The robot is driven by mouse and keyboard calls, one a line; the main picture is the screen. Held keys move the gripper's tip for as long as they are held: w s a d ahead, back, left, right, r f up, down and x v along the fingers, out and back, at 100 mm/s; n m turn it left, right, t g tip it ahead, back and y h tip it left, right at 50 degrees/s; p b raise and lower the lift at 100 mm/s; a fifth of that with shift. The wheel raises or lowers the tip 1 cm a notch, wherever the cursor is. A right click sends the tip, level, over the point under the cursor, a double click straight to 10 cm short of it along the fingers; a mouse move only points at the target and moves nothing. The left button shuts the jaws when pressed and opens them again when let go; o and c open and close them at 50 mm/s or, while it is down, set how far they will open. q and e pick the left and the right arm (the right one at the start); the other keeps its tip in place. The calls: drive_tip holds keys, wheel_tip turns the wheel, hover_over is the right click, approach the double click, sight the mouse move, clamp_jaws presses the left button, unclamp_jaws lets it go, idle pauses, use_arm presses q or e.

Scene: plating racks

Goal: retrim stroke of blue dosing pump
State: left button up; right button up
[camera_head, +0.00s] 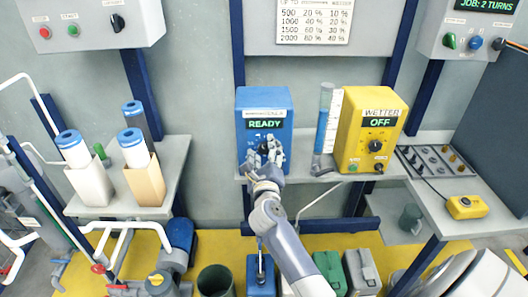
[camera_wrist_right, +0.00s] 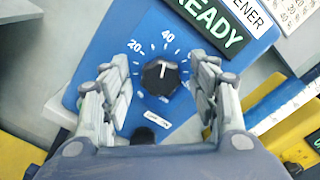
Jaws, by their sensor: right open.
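The blue dosing pump (camera_head: 283,98) stands on the middle shelf, its green display reading READY. In the right wrist view its blue face (camera_wrist_right: 150,28) carries a black stroke knob (camera_wrist_right: 160,77) with a printed scale; 20 and 40 are legible. The knob's white mark points up, close to the 40. In the wrist view the right gripper (camera_wrist_right: 165,95) is open, with one finger on each side of the knob and gaps visible. My left gripper is not in view.
A clear cylinder with blue liquid (camera_head: 324,120) stands just right of the pump. Beyond it is the yellow wetter unit (camera_head: 353,130), its display reading OFF. A yellow pendant (camera_head: 467,207) lies on the right shelf. Blue-topped filter cartridges (camera_head: 75,150) stand on the left shelf.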

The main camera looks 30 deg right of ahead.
drive_tip(key=shift+c, duration=0.2)
drive_tip(key=c, duration=1)
drive_tip(key=shift+m, duration=0.3)
drive_tip(key=m, duration=0.2)
drive_tip(key=shift+m+p, duration=0.3)
drive_tip(key=shift+p, duration=0.1)
drive_tip(key=shift+m, duration=1.9)
